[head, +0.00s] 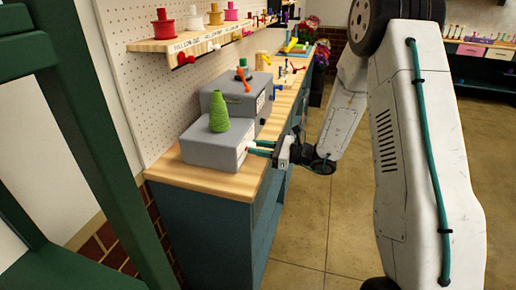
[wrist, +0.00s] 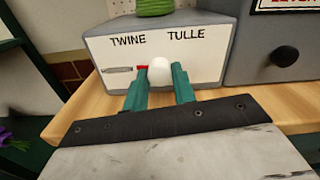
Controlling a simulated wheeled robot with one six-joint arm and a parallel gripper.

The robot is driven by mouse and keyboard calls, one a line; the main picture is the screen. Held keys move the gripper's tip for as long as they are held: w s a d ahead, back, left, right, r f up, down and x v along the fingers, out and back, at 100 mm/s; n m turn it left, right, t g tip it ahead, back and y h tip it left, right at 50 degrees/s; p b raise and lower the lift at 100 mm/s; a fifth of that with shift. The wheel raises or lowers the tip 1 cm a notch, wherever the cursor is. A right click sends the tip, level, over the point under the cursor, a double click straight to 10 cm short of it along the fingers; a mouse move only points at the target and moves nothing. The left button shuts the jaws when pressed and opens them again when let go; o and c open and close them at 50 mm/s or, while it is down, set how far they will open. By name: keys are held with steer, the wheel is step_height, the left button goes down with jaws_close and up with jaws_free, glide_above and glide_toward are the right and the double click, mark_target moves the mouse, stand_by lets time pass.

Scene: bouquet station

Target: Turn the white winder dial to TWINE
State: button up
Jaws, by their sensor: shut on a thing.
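The winder is a grey box (head: 213,150) with a green thread cone (head: 219,112) on top, at the near end of the bench. In the wrist view its pale front panel (wrist: 205,65) reads TWINE at upper left and TULLE at upper right. The white dial (wrist: 158,70) sits below and between the words. A red pointer (wrist: 142,70) sticks out on the dial's left side, below TWINE. My gripper (wrist: 158,84) has its two teal fingers shut on the dial, one on each side. In the head view my gripper (head: 262,148) reaches the box front from the right.
A second grey box (head: 240,100) with a black knob (wrist: 285,56) stands right beside the winder. The wooden bench top (head: 205,180) has a narrow free strip in front. A shelf (head: 185,42) with coloured spools hangs above. The floor (head: 315,215) beside the bench is clear.

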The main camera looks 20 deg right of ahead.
steer(key=m, duration=0.5)
steer(key=shift+d, duration=0.1)
steer(key=m, duration=0.5)
steer(key=shift+w+m, duration=0.1)
steer(key=shift+m, duration=0.2)
steer(key=shift+r, duration=0.1)
steer(key=o, duration=1)
steer(key=shift+d, duration=0.1)
steer(key=v, duration=0.7)
steer(key=shift+s+d, duration=0.2)
steer(key=shift+s, duration=0.05)
